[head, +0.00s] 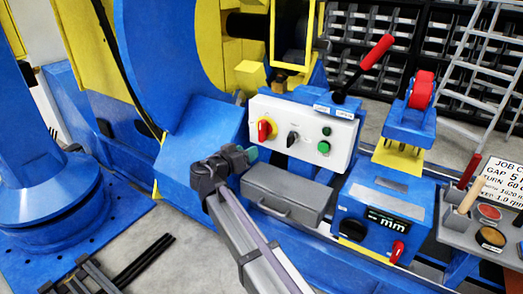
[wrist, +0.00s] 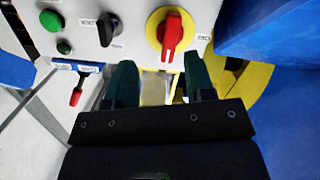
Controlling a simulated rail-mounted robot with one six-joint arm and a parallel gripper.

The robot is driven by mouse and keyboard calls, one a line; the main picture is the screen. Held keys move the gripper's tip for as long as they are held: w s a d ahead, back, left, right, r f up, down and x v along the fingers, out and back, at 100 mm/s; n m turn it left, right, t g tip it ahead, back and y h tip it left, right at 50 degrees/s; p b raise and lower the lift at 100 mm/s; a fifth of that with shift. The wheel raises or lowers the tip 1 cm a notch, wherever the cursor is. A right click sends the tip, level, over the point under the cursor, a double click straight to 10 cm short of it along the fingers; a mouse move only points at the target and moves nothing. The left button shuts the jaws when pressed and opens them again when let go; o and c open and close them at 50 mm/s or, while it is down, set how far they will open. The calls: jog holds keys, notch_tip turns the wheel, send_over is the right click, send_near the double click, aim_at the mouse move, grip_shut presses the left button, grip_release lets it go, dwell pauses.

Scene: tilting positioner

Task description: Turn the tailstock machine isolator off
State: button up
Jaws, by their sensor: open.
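A rotary isolator with a red handle on a yellow disc (head: 266,129) is on the left of a white control panel (head: 304,108). In the wrist view the isolator (wrist: 172,33) is just beyond my fingers, slightly right of centre, its handle roughly upright in the picture. My gripper (head: 246,155) is in front of and below the panel's left end. Another red rotary handle (head: 398,251) is on a blue box at right. I cannot read which label names the tailstock.
Beside the isolator are a black selector (head: 292,138) and green buttons (head: 323,147). A red-handled lever (head: 376,52) rises behind the panel. A grey drawer box (head: 287,193) lies below it, close to my arm. A large blue body (head: 200,135) bounds the left side.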

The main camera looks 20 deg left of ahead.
aim_at(260, 128)
jog(key=w+r+m, duration=0.1)
jog(key=w, duration=0.3)
jog(key=w+r+m+t, duration=0.1)
jog(key=w, duration=0.3)
jog(key=w+r, duration=0.1)
jog(key=w, duration=0.3)
jog(key=shift+d+r+m+t+y, duration=0.1)
jog(key=shift+d+m+t+y, duration=0.1)
jog(key=shift+m+t+y, duration=0.2)
jog(key=shift+c, duration=0.4)
jog(key=shift+s, duration=0.1)
grip_shut()
